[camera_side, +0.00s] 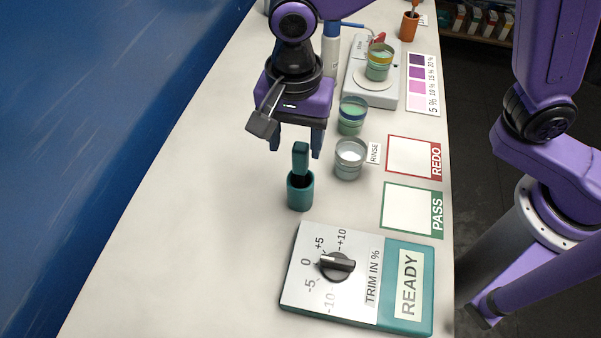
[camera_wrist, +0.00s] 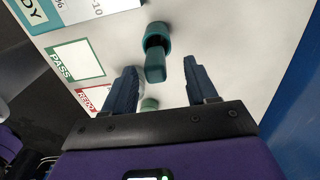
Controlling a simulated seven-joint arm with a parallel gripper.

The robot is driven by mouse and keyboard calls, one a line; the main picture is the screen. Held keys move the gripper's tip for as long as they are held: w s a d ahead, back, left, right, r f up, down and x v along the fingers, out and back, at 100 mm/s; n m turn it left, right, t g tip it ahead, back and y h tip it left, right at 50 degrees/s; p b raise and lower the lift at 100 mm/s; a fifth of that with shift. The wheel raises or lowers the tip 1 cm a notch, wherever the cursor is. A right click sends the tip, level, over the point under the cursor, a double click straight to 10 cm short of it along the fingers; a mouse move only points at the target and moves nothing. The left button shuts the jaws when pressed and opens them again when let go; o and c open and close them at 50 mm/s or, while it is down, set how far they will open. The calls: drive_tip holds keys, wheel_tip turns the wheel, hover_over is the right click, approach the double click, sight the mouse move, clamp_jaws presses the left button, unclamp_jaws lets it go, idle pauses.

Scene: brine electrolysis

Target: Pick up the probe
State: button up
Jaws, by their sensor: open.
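The probe (camera_side: 300,158) is a teal stick standing upright in a small teal holder (camera_side: 300,192) on the bench, in the middle of the side view. In the wrist view the probe (camera_wrist: 155,68) points toward me from its holder (camera_wrist: 157,36), a little beyond and between my fingertips. My gripper (camera_side: 296,146) is open and empty. In the side view it hangs above and just behind the probe. In the wrist view its two blue fingers (camera_wrist: 161,76) are spread wide. The probe's lower end is hidden inside the holder.
A RINSE cup (camera_side: 349,158) stands close right of my gripper, with a green-filled cup (camera_side: 351,115) behind it. A scale (camera_side: 388,92) bears another cup. REDO (camera_side: 413,158) and PASS (camera_side: 409,209) squares lie right. A trim box (camera_side: 327,285) sits in front. The bench's left side is clear.

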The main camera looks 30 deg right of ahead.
sight(300, 176)
drive_tip(key=f, duration=0.3)
drive_tip(key=d+f, duration=0.1)
drive_tip(key=f, duration=0.1)
drive_tip(key=shift+a, duration=0.1)
drive_tip(key=c, duration=1.1)
